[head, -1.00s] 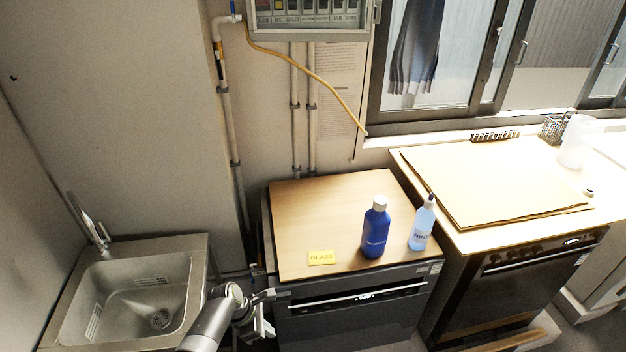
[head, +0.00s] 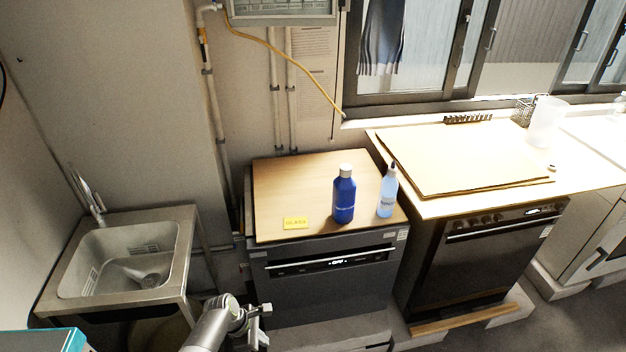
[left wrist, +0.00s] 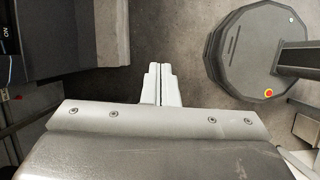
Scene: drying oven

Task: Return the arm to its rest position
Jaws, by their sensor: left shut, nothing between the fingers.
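My left gripper (head: 262,326) is low in the head view, in front of the drying oven (head: 330,275) and to the right of the sink. It touches nothing that I can see. In the left wrist view its fingers (left wrist: 162,84) are pressed together over bare floor, with nothing between them. My right gripper is in neither view.
A blue bottle (head: 344,197), a clear spray bottle (head: 387,192) and a yellow GLASS label (head: 296,223) are on the wooden top (head: 290,180). The steel sink (head: 185,235) is at left. A second oven (head: 470,260) stands under the counter at right. A teal-topped object (head: 40,342) shows at lower left.

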